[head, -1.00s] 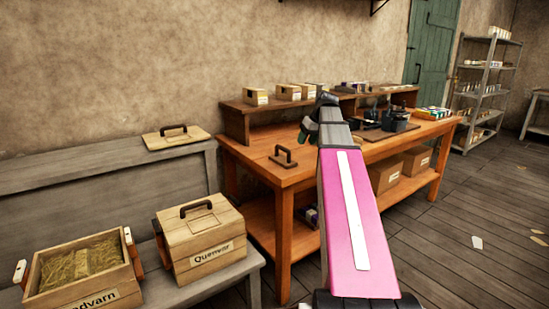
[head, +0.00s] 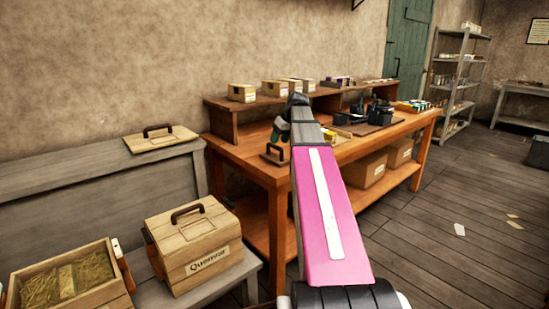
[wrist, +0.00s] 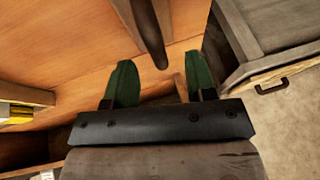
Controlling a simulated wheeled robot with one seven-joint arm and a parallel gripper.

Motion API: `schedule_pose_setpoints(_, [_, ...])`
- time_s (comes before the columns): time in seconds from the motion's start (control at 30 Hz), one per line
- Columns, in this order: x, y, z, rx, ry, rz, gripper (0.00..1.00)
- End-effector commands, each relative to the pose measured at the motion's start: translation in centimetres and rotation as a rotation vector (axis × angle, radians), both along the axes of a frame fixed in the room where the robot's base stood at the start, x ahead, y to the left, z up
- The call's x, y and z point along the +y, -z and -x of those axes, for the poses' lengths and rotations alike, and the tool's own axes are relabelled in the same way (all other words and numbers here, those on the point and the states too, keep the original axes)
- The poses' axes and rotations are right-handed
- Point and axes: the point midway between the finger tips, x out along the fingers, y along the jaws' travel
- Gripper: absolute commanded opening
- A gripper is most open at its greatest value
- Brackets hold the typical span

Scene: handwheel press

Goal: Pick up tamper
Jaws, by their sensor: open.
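The likely tamper (head: 275,156), a dark arched handle on a small flat base, sits on the near left end of the orange workbench (head: 238,153). In the wrist view a dark brown bar (wrist: 148,30), apparently its handle, comes in from the top edge between the fingers; its base is out of that view. My gripper (wrist: 157,68) is open, with green fingers on either side of the bar's lower end. In the head view my gripper (head: 281,131) shows just above and beside the tamper. I cannot tell whether it touches the handle.
A grey bench at left holds a loose wooden lid (head: 160,138), a closed handled crate (head: 200,245) and an open crate of straw (head: 70,280). Small boxes (head: 242,92) line the workbench's raised shelf. A dark tray (head: 366,128) with tools lies right. Floor at right is mostly clear.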

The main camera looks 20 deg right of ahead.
Motion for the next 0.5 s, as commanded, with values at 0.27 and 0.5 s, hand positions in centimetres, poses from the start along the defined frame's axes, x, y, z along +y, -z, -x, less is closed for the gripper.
schedule_pose_setpoints(0.27, [0.5,2.6,-1.2,0.002,-0.001,0.000,0.51])
schedule_pose_setpoints(0.5, [1.2,4.6,-1.9,0.000,0.001,0.001,0.51])
